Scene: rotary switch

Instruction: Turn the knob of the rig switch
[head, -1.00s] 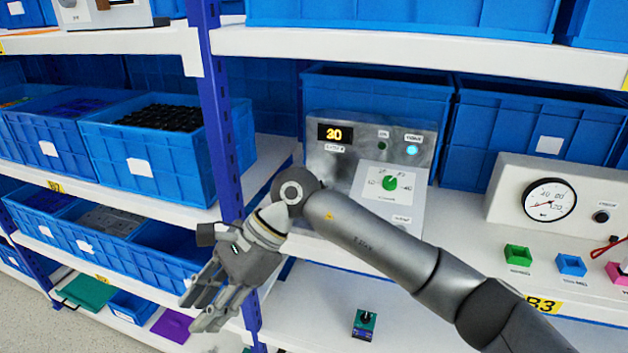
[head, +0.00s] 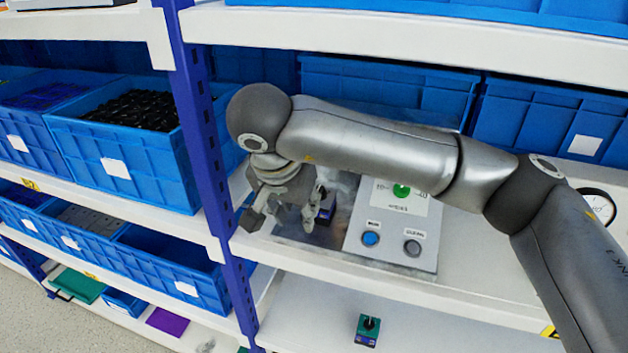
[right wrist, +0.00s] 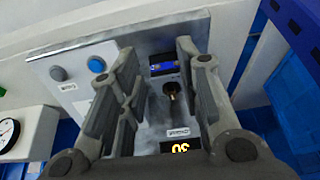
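A grey metal panel (head: 345,232) stands on the middle shelf, partly hidden behind my right arm. It carries a small blue-and-black unit (head: 325,207), which also shows in the right wrist view (right wrist: 162,68). A short brass-coloured knob or stem (right wrist: 173,92) shows just beside that unit in the right wrist view. A green knob (head: 401,190) sits on the panel's white dial plate. My right gripper (head: 283,214) is over the panel's left part. In the right wrist view its fingers (right wrist: 157,52) are spread, with the unit and brass stem between them in the picture; contact is not visible.
The panel also has a blue button (head: 370,239) and a grey button (head: 412,248). A lit display (right wrist: 179,148) is partly cut off by my gripper. A blue shelf post (head: 205,150) stands close left. A small green device (head: 367,328) sits on the shelf below.

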